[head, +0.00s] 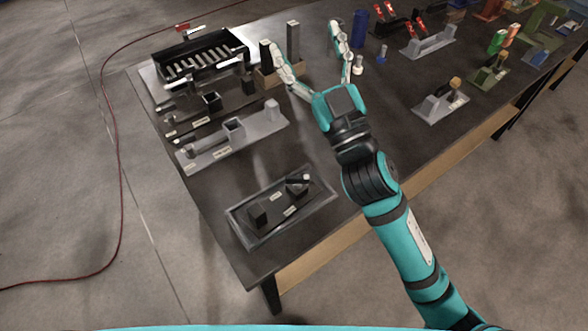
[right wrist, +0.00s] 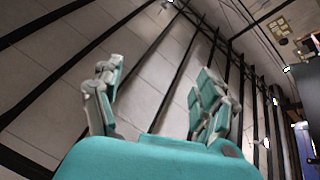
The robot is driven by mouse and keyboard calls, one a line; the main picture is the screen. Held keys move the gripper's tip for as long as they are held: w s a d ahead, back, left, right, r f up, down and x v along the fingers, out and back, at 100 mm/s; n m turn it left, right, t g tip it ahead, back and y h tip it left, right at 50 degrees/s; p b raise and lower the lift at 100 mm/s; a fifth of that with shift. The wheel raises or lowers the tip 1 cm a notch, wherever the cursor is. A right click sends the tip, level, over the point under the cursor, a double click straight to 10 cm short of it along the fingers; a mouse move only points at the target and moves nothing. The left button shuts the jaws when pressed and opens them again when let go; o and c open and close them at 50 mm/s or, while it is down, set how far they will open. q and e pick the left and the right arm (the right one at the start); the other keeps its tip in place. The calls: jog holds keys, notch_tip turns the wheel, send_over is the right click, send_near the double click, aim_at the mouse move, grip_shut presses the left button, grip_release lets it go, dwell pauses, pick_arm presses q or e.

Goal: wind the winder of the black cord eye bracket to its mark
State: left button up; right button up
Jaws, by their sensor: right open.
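A long black fixture (head: 208,111) with uprights and small pale labels lies on the left part of the table in the head view; it looks like the black cord eye bracket. Its winder and mark are too small to tell apart. A grey fixture (head: 232,138) of similar shape lies just in front of it. My right gripper (head: 306,38) is open and empty, its fingers spread towards the back of the table, right of the black fixture and apart from it. In the right wrist view its fingers (right wrist: 155,98) are spread with nothing between them. My left gripper is out of view.
A black tray (head: 236,232) with dark blocks sits at the front left. A slotted black box (head: 201,56) is at the back left. Grey posts and a blue cylinder (head: 360,25) stand near my right gripper. More fixtures fill the right side.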

jog(key=s+a+r+n+g+y, duration=0.4)
jog(key=a+n+g+y, duration=0.25)
jog(key=n+g, duration=0.2)
jog(key=s+a+r+n+g+y, duration=0.3)
jog(key=s+a+n+g+y, duration=0.3)
jog(key=n, duration=0.4)
jog(key=s+a+f+n+g+h, duration=0.1)
jog(key=s+a+f+n+g, duration=0.2)
jog(key=n+g, duration=0.55)
jog(key=t+h, duration=0.2)
jog(key=h, duration=2.1)
send_over(297, 177)
notch_tip(297, 177, down, 15)
notch_tip(297, 177, down, 17)
jog(key=p, duration=0.4)
